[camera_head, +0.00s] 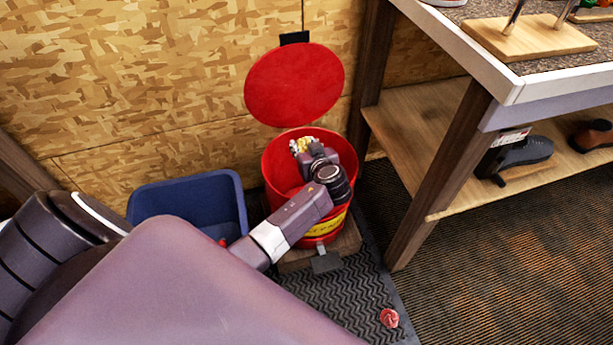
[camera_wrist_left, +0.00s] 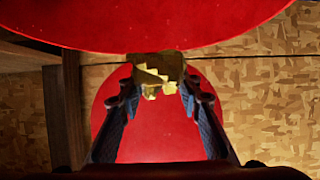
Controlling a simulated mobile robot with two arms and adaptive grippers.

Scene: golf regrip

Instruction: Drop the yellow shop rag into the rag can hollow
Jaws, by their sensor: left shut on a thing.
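The yellow shop rag (camera_head: 303,145) is at the tip of my left gripper (camera_head: 300,148), inside the outline of the red rag can's opening. In the left wrist view the crumpled rag (camera_wrist_left: 152,82) is pinched between the two fingertips of my left gripper (camera_wrist_left: 158,88). The red rag can (camera_head: 341,214) stands open, with its round red lid (camera_head: 294,85) raised against the wall. My left wrist crosses the can's near rim and hides part of the hollow. How deep the rag sits below the rim is unclear. My right gripper is not in view.
A blue bin (camera_head: 188,190) stands just left of the can. A workbench with a wooden leg (camera_head: 437,174) and a lower shelf holding shoes (camera_head: 526,152) is on the right. A foot pedal (camera_head: 326,262) juts out at the can's base. A small red item (camera_head: 389,318) lies on the black mat.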

